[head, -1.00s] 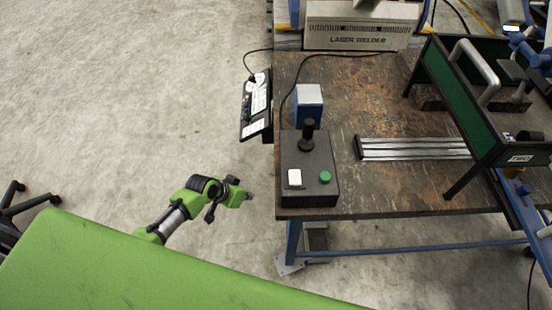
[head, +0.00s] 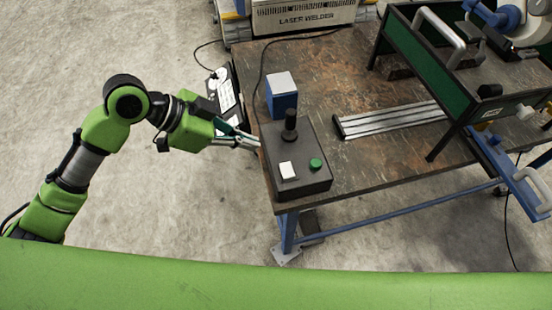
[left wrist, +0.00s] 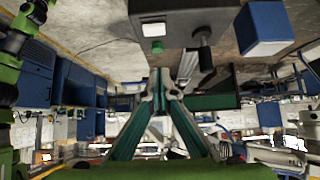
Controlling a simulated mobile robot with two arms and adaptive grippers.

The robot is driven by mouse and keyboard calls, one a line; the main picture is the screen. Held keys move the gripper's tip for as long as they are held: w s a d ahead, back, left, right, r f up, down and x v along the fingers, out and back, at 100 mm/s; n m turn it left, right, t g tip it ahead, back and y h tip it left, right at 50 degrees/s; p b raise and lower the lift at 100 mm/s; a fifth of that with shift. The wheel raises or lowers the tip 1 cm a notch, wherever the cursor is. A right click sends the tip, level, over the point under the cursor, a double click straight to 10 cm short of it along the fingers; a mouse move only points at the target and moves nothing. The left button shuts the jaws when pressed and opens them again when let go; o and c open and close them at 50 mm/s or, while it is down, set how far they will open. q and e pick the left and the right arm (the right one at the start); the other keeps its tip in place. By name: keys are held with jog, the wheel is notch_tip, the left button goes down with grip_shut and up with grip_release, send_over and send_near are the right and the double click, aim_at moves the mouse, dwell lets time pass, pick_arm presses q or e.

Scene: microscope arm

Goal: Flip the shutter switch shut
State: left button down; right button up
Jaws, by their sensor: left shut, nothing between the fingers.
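My left gripper (head: 257,143) is shut and empty, with its fingertips beside the left side of a black control box (head: 302,182); I cannot tell if they touch it. The box bears a joystick (head: 290,125), a white square (head: 287,170) and a green button (head: 315,164). A control panel (head: 226,92) with white labels hangs at the table's left edge, partly hidden behind the gripper. I cannot make out which part is the shutter switch. My right gripper is not in view.
A blue box (head: 281,97) stands behind the joystick on the worn table (head: 375,165). Metal rails (head: 390,121) and a green-panelled frame (head: 425,72) stand to the right. The laser welder unit (head: 303,17) is at the back. The floor left of the table is clear.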

pick_arm(q)
jog(key=p, duration=0.2)
send_over(289, 165)
jog(key=s+a, duration=0.1)
jog(key=a, duration=0.2)
notch_tip(289, 165, down, 7)
jog(key=shift+d+r, duration=0.15)
jog(key=shift+r, duration=0.05)
notch_tip(289, 165, down, 4)
jog(key=shift+r+p, duration=0.2)
jog(key=shift+p, duration=0.45)
jog(key=shift+f, duration=0.5)
